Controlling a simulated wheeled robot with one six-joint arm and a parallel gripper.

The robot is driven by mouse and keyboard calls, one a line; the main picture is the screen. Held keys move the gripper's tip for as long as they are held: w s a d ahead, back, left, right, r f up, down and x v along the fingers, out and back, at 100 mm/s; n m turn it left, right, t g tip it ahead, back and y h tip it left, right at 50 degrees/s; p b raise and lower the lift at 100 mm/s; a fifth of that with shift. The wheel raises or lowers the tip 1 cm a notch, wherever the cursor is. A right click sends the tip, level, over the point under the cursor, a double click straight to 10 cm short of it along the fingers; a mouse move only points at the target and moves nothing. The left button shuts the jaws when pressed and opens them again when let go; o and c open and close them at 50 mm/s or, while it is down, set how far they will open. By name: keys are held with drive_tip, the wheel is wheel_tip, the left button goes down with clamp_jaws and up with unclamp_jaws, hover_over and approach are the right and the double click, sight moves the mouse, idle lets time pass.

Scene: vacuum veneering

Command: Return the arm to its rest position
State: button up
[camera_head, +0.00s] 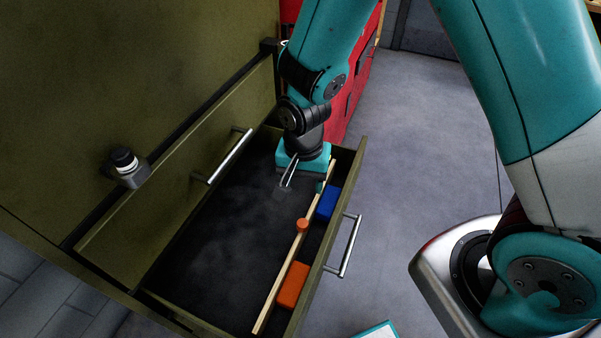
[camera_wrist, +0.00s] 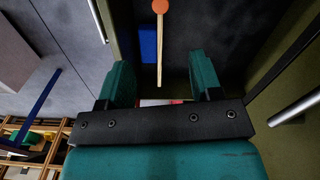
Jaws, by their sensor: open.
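My arm reaches down into an open olive drawer (camera_head: 352,180) from its far end. My gripper (camera_head: 287,183) has a teal body and hangs over the far part of the drawer, pointing down. In the wrist view my gripper (camera_wrist: 160,72) shows two teal fingers spread apart, with nothing held between them. Past the fingers lie a blue block (camera_wrist: 148,43) and a thin wooden strip (camera_wrist: 160,60). Whether the fingertips touch anything in the drawer cannot be told.
In the drawer, an orange block (camera_head: 293,285) and a blue block (camera_head: 327,203) lie right of the wooden strip; an orange round piece (camera_head: 302,224) sits on the strip. A bar handle (camera_head: 349,245) sticks out from the drawer. A red cabinet (camera_head: 359,92) stands behind.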

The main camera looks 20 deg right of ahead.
drive_tip(key=s+r+n+y, duration=0.1)
drive_tip(key=s+r+n, duration=0.3)
drive_tip(key=r, duration=0.4)
drive_tip(key=s+r+n+y, duration=0.1)
drive_tip(key=s+r+n, duration=0.4)
drive_tip(key=s+r, duration=0.1)
drive_tip(key=s+a+r+n+y, duration=0.1)
drive_tip(key=s+r+n, duration=0.3)
drive_tip(key=r, duration=0.5)
drive_tip(key=shift+s+r+n+y, duration=0.3)
drive_tip(key=shift+s+r+y, duration=0.05)
drive_tip(key=shift+s+y, duration=0.25)
drive_tip(key=shift+a, duration=0.1)
